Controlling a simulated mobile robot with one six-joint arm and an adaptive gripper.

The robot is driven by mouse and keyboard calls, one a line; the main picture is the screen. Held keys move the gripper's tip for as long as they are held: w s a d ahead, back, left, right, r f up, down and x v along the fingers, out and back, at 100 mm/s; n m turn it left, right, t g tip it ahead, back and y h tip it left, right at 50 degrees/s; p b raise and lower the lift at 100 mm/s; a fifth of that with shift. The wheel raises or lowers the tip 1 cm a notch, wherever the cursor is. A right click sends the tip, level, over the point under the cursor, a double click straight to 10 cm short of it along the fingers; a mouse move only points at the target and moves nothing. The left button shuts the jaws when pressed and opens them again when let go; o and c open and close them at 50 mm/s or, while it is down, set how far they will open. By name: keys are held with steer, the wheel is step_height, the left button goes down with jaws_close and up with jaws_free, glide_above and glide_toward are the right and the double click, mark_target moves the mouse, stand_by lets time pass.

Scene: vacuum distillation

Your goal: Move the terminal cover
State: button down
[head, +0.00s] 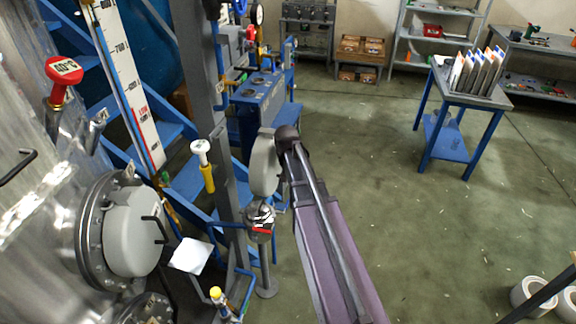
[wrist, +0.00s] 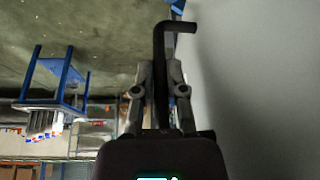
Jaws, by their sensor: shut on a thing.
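My gripper (wrist: 159,78) is shut on a dark, bent handle in the wrist view. The handle (wrist: 178,27) stands beside a broad, smooth grey surface that fills the right of that view and looks like the terminal cover (wrist: 255,90). In the head view a thick, round grey cover (head: 263,165) stands nearly edge-on at the end of my arm, beside the grey post. My fingers and the handle are hidden there. I cannot tell whether the cover touches anything behind it.
A similar grey round cover (head: 133,232) with a black handle sits on a tank flange at left. A grey post (head: 222,150), blue stairs (head: 190,185) and a valve (head: 260,222) crowd near my arm. A small blue table (head: 446,148) stands right. The floor between is mostly clear.

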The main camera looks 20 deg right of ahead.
steer(key=w+a+f+b, duration=0.2)
steer(key=w+a, duration=0.7)
steer(key=a, duration=0.3)
steer(key=shift+a+f+b, duration=0.25)
steer(key=shift+f+b, duration=0.05)
stand_by(1.9)
stand_by(0.4)
steer(key=c, duration=0.6)
jaws_free()
steer(key=s+n+g, duration=0.1)
steer(key=s, duration=0.8)
steer(key=s+f+n+g+y, duration=0.1)
steer(key=s+n, duration=0.1)
steer(key=s, duration=0.8)
steer(key=s+n+g, duration=0.2)
steer(key=s, duration=0.8)
steer(key=shift+a+f+y, duration=0.25)
steer(key=shift+y, duration=0.15)
